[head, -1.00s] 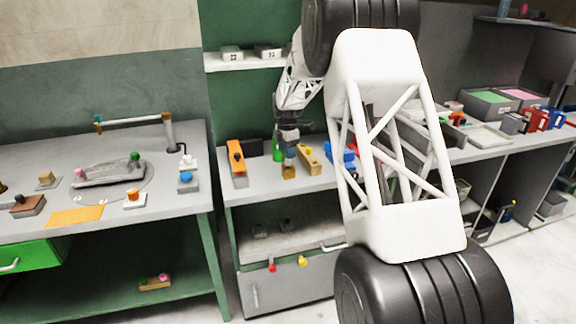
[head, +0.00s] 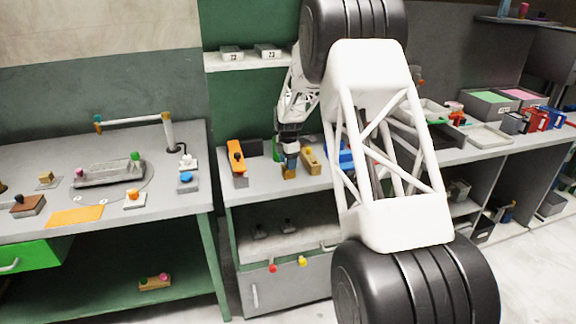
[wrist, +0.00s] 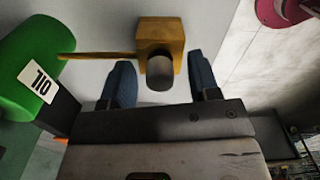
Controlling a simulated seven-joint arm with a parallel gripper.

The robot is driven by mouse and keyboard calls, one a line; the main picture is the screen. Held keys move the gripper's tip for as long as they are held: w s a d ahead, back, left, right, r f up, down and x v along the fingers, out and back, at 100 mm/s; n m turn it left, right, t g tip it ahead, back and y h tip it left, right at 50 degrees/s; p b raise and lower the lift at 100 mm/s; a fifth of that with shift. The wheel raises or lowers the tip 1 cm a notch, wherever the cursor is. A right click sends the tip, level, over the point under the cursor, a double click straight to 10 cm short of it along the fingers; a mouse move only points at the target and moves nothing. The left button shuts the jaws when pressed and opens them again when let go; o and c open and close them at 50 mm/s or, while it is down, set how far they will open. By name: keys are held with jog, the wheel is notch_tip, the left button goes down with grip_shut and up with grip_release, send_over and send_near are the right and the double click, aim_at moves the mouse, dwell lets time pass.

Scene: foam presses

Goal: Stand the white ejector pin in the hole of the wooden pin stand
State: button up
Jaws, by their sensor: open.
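The wooden pin stand (wrist: 169,36) is a small yellow-brown block on the grey bench. In the head view the stand (head: 289,173) shows just below my gripper (head: 290,161). In the wrist view a pale grey, round-ended pin (wrist: 160,76) points toward the camera in front of the block, looking upright at it. Its lower end and the hole are hidden, so I cannot tell how deep it sits. My gripper (wrist: 160,84) is open, with one dark blue finger on each side of the pin and visible gaps between.
A green oil can (wrist: 28,62) stands close to the left of my gripper. A thin wooden-coloured strip (wrist: 95,56) runs between can and block. A yellow-brown block (head: 310,160) and an orange tool (head: 237,158) flank the stand. The bench's front edge is near.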

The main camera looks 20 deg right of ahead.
dwell(0.5)
grip_shut()
jog(key=shift+r, duration=0.1)
jog(key=shift+r, duration=0.65)
jog(key=shift+s+r, duration=0.2)
jog(key=shift+r, duration=0.35)
jog(key=shift+s+r, duration=0.2)
jog(key=shift+r, duration=0.35)
jog(key=s+a+r, duration=0.1)
jog(key=s, duration=1.4)
jog(key=shift+a+r, duration=0.2)
jog(key=shift+a, duration=0.15)
